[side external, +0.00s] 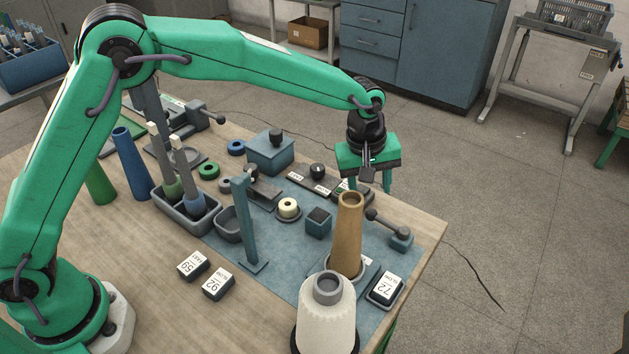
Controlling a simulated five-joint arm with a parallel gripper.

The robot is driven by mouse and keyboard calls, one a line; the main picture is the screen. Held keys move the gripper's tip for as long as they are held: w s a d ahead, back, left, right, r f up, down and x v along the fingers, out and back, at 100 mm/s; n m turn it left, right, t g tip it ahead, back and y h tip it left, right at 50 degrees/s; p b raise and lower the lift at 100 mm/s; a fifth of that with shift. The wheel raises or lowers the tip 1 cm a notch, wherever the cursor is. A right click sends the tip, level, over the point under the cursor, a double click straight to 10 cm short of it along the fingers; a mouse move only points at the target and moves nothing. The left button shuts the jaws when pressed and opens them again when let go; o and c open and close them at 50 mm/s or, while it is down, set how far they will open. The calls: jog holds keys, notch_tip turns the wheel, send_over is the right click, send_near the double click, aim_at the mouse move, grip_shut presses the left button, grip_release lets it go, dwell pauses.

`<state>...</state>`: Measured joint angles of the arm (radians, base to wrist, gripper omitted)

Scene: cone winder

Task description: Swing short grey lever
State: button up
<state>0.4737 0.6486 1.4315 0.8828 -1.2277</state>
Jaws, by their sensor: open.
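A similar grey lever (207,113) with a dark knob stands at the back left, beside a dark machine part; I cannot tell from the picture alone which one the task names. My gripper (371,184) is open and empty, pointing down above the back right of the table. It is behind and above the right lever in the picture, apart from it. Part of the black switch strip behind the gripper is hidden.
A brown cone (347,235) stands just left of the right lever, near a white yarn cone (326,315). A blue-grey box (270,152) and a switch strip (314,179) lie behind.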

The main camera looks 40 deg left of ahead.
aim_at(371, 210)
dwell(0.5)
jog(key=m, duration=3.5)
jog(key=shift+a+r+m, duration=0.1)
jog(key=shift+a+m, duration=0.15)
jog(key=shift+m, duration=0.05)
jog(key=shift+w+d+f, duration=0.2)
jog(key=shift+f, duration=1.1)
jog(key=shift+w+d+f, duration=0.15)
jog(key=shift+f, duration=1.1)
jog(key=shift+w+d+f, duration=0.2)
jog(key=shift+f, duration=1.1)
